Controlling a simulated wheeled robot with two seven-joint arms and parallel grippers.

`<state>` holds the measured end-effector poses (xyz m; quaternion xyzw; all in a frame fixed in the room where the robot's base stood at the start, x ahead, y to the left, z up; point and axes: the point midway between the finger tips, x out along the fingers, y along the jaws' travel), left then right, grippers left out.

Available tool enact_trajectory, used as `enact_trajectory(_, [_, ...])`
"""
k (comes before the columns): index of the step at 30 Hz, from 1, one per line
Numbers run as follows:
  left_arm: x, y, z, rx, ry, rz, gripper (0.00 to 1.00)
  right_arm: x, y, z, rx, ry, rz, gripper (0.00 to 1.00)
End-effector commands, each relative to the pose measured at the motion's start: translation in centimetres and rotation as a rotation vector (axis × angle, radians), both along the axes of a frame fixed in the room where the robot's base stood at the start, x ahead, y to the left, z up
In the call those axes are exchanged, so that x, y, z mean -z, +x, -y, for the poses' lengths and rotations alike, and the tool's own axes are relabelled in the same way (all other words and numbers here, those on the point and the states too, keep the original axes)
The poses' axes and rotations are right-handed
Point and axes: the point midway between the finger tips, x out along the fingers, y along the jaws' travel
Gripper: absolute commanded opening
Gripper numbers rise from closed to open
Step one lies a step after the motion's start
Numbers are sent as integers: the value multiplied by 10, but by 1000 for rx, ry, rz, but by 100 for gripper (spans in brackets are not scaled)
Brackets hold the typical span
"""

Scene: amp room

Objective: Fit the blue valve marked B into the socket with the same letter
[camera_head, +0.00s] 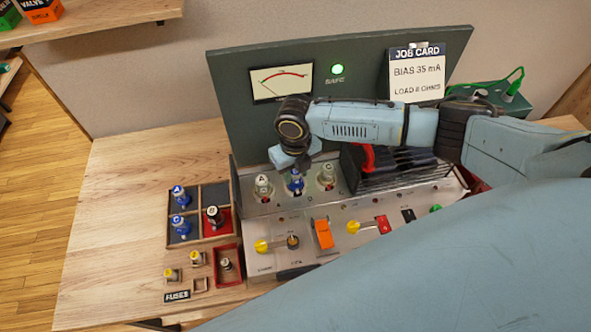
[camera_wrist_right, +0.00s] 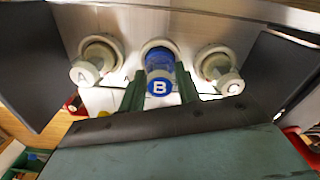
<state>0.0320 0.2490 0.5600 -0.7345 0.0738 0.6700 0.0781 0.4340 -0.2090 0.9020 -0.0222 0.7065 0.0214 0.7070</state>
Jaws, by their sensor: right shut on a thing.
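The blue valve marked B (camera_head: 295,184) stands at the middle socket of the amp's top deck, between a pale valve marked A (camera_head: 263,187) and a pale valve marked C (camera_head: 327,176). My right gripper (camera_head: 298,168) is above it and shut on it. In the right wrist view, the green fingers (camera_wrist_right: 160,92) flank the blue valve (camera_wrist_right: 159,72), its white B facing the camera. The pale ring of the middle socket (camera_wrist_right: 158,46) shows around its far end. I cannot tell how deep it sits. My left gripper is not in view.
A wooden tray (camera_head: 233,190) at left holds blue valves A (camera_head: 180,197) and C (camera_head: 181,226) and a dark-and-white B valve (camera_head: 214,217) in a red compartment. A black grille (camera_head: 405,177) stands right of the sockets. Yellow fuses (camera_head: 171,275) lie in front-left.

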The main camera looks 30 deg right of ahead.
Motion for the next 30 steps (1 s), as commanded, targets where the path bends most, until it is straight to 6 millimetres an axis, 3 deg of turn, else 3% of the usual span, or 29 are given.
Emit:
enact_trajectory(16, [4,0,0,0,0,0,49,9,0,0,-1,1,0,9])
enact_trajectory(17, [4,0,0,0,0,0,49,9,0,0,-1,1,0,34])
enact_trajectory(22, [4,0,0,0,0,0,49,8,0,0,-1,0,0,56])
enact_trajectory(30, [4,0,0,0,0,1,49,8,0,0,0,0,0,58])
